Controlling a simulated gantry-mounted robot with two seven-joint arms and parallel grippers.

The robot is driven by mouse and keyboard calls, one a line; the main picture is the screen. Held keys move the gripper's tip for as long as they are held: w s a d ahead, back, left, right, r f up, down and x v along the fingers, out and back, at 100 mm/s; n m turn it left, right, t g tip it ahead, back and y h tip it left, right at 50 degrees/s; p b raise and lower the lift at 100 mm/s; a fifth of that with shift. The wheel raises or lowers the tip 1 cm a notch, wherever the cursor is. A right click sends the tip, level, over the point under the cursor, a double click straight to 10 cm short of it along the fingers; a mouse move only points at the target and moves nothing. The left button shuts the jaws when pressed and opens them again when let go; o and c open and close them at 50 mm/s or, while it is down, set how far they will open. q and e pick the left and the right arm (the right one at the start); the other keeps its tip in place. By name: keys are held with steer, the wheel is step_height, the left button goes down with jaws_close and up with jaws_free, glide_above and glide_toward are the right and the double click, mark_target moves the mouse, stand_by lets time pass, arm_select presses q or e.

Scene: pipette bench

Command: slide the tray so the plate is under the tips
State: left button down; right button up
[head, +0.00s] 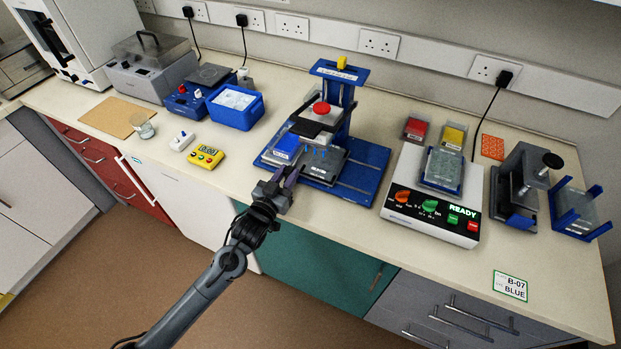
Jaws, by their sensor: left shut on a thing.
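A blue pipetting stand (340,75) with a red knob (321,108) stands at the middle of the bench on a blue base (360,182). A dark sliding tray (327,173) lies low on its front. A blue box (287,146) sits at the tray's left, and a dark plate-like area (322,156) lies to its right. The head overhangs the tray's back; the tips are too small to make out clearly. My left gripper (288,177) is shut on the tray at its front edge. Its fingers hide part of that edge. My right gripper is out of view.
A yellow timer (206,157) and a blue ice bucket (236,107) stand left of the stand. A white device reading READY (432,205) stands close on the right. The bench front near a B-07 BLUE label (510,285) is clear.

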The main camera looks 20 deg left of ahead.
arm_select(q)
steer(key=shift+a, duration=1.05)
steer(key=c, duration=1.3)
jaws_free()
steer(key=o, duration=0.3)
steer(key=shift+a, duration=0.15)
steer(key=shift+o, duration=0.2)
steer(key=shift+s, duration=0.2)
steer(key=s+p, duration=0.1)
steer(key=s, duration=0.9)
steer(key=shift+s, duration=0.25)
